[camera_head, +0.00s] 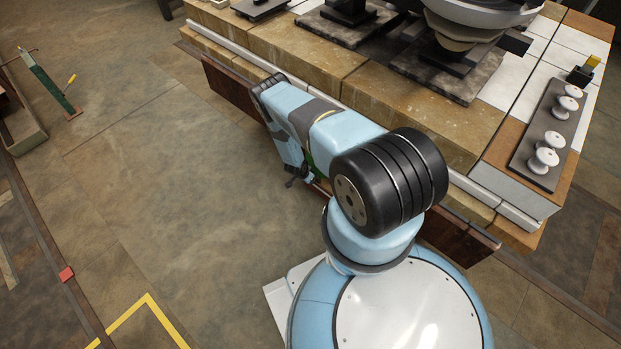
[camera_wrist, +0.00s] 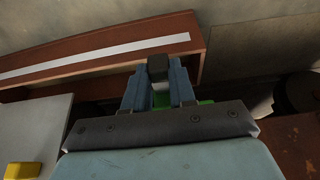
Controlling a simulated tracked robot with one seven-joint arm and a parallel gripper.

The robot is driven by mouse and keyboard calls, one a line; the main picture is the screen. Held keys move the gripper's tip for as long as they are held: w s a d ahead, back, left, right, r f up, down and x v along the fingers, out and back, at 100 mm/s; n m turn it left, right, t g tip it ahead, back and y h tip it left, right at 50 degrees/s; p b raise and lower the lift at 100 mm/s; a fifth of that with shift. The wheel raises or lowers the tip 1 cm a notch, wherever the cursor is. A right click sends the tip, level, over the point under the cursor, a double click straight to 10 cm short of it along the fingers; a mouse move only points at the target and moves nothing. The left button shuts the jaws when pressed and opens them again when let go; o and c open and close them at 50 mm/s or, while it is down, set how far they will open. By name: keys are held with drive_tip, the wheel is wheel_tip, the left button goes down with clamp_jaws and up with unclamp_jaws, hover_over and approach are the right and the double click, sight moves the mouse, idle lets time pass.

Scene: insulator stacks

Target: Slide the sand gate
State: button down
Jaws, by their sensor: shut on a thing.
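In the wrist view my gripper (camera_wrist: 158,78) points away from the camera. Its two blue-grey fingers are shut on a small dark block (camera_wrist: 157,66), which may be the gate's handle. Just past it lies a long reddish-brown channel (camera_wrist: 75,51) with a pale strip along it. I cannot tell for certain which part is the sand gate. A bit of green (camera_wrist: 206,102) shows beside the fingers. In the head view my arm hides the fingertips, and a small dark knob (camera_head: 291,183) shows beneath the wrist.
A stone-edged bench (camera_head: 385,101) with dark slabs fills the upper right. A rack of white insulators (camera_head: 542,159) stands on its right end. A rusty brown board (camera_head: 226,86) runs along its front. The floor (camera_head: 165,190) between is clear.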

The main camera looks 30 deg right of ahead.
drive_tip(key=c, duration=0.9)
unclamp_jaws()
drive_tip(key=shift+w, duration=0.1)
drive_tip(key=v, duration=1.3)
drive_tip(key=shift+a+r, duration=0.25)
drive_tip(key=shift+r, duration=0.05)
